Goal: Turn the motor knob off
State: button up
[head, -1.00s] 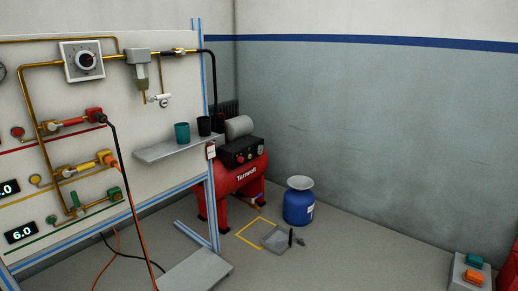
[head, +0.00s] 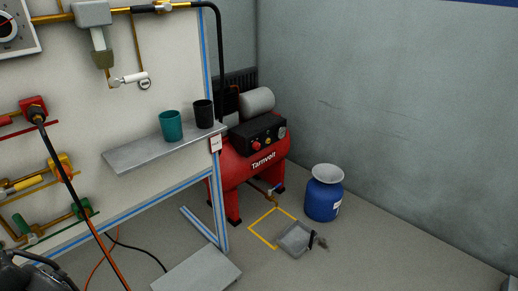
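A red compressor (head: 257,166) marked "Tarnvoll" stands on the floor behind the right end of the panel. On its black control box (head: 258,135) are a red knob (head: 256,146) and a smaller light-coloured fitting; the knob's setting is too small to read. A white dial with a dark knob (head: 8,30) is cut off at the upper left edge of the panel. A dark part of my arm shows at the lower left corner. My gripper's fingers are not visible.
A grey shelf (head: 165,150) with a teal cup (head: 171,126) and a black cup (head: 203,114) juts from the panel. A blue drum (head: 323,199) stands right of the compressor. A grey tray (head: 296,239) lies near a yellow floor outline (head: 262,245). Floor at right is clear.

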aim_at(257, 146)
jog(key=i+l, duration=0.35)
jog(key=i+l+u, duration=0.15)
jog(key=i+l, duration=0.6)
jog(key=l, duration=0.15)
jog(key=i+l+u, duration=0.15)
jog(key=i+l, duration=0.5)
jog(key=l, duration=0.25)
jog(key=u, duration=0.05)
